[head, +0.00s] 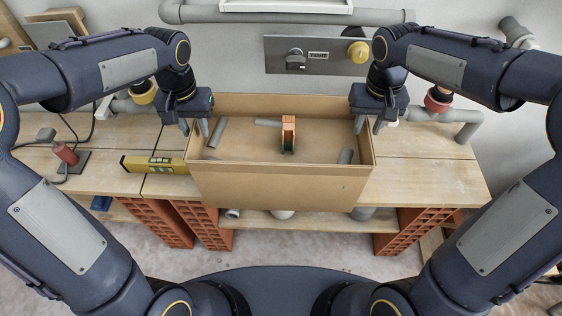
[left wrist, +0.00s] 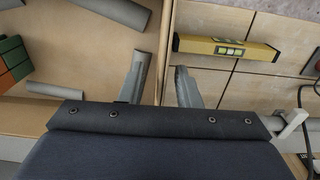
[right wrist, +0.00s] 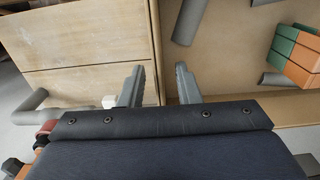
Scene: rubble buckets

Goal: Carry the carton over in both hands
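The open-topped brown carton (head: 280,188) stands upright at the middle of the wooden bench. Inside lie several grey pipe pieces (head: 215,133) and an orange and green block (head: 288,135). My left gripper (head: 195,128) is at the carton's left wall, fingers pointing down. In the left wrist view the fingers (left wrist: 160,88) are spread on either side of that wall, with gaps showing. My right gripper (head: 368,126) is at the right wall. In the right wrist view its fingers (right wrist: 160,85) are also spread, with the wall between them.
A yellow spirit level (head: 155,164) lies on the bench just left of the carton. The bench top (head: 425,180) right of the carton is mostly clear. A grey panel (head: 317,55) with a yellow knob is on the wall behind. Brick blocks (head: 400,232) support the bench.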

